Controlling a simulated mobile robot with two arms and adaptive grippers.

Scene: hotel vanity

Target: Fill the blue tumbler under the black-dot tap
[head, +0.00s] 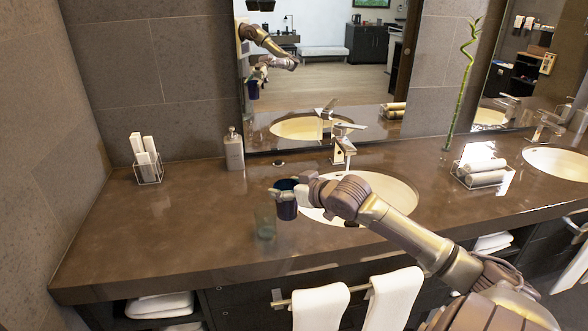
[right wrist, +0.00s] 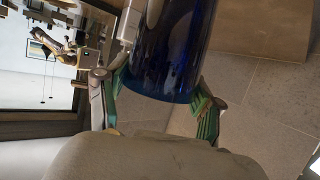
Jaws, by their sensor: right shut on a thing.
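My right gripper (head: 281,192) is shut on the dark blue tumbler (head: 287,206) and holds it beside the left rim of the near basin (head: 395,191). In the right wrist view the blue tumbler (right wrist: 171,50) sits between the two green-padded fingers. A silver tap (head: 345,140) stands behind that basin, up and right of the tumbler. A second tap (head: 547,124) stands at the far right basin (head: 562,163). I cannot make out a dot on either tap. My left gripper is not directly in view.
A pale green glass (head: 265,223) stands on the counter (head: 180,225) just left of the tumbler. A soap bottle (head: 234,152), a white-stick holder (head: 147,162) and a rolled-towel rack (head: 482,171) stand farther off. The counter's left part is clear. A mirror (head: 325,70) rises behind.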

